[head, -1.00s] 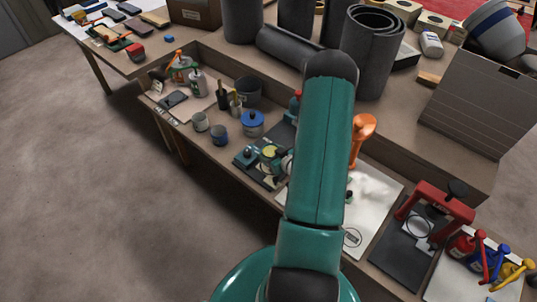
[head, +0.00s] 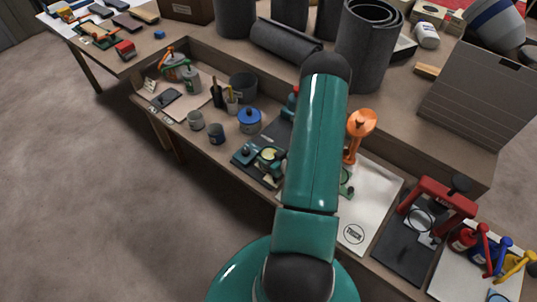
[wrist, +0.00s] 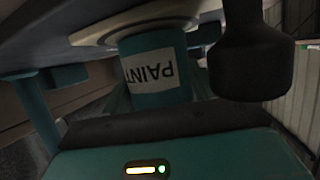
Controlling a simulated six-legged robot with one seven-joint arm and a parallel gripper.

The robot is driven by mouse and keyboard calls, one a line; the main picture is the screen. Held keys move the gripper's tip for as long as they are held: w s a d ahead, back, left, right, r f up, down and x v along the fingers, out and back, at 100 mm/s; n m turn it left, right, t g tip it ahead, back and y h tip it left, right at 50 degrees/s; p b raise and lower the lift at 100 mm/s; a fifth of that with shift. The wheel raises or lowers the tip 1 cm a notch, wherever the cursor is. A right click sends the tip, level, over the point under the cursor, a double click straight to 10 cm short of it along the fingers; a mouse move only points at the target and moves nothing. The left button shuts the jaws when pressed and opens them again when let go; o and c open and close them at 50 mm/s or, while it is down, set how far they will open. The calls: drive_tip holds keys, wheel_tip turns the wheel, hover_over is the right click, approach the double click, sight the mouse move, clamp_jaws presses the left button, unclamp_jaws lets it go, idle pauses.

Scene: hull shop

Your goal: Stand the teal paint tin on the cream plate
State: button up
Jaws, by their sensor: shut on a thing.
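The teal paint tin (wrist: 158,80) shows in the wrist view, with a white label reading PAINT upside down in the picture. My gripper (wrist: 135,66) is shut on the tin. The cream plate (wrist: 100,38) shows as a pale round rim at the tin's far end, at the top of the wrist picture. The tin's end overlaps the plate in this view; I cannot tell whether they touch. In the head view my arm hides the gripper, the tin and the plate.
An orange tool (head: 360,125) stands right of my arm, by a white sheet (head: 375,205). A red press (head: 440,208) is farther right. Dark rolls (head: 368,45) stand behind.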

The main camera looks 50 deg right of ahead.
drive_tip(key=shift+s, duration=0.15)
drive_tip(key=o, duration=1.1)
drive_tip(key=shift+f, duration=0.15)
drive_tip(key=shift+o, duration=0.2)
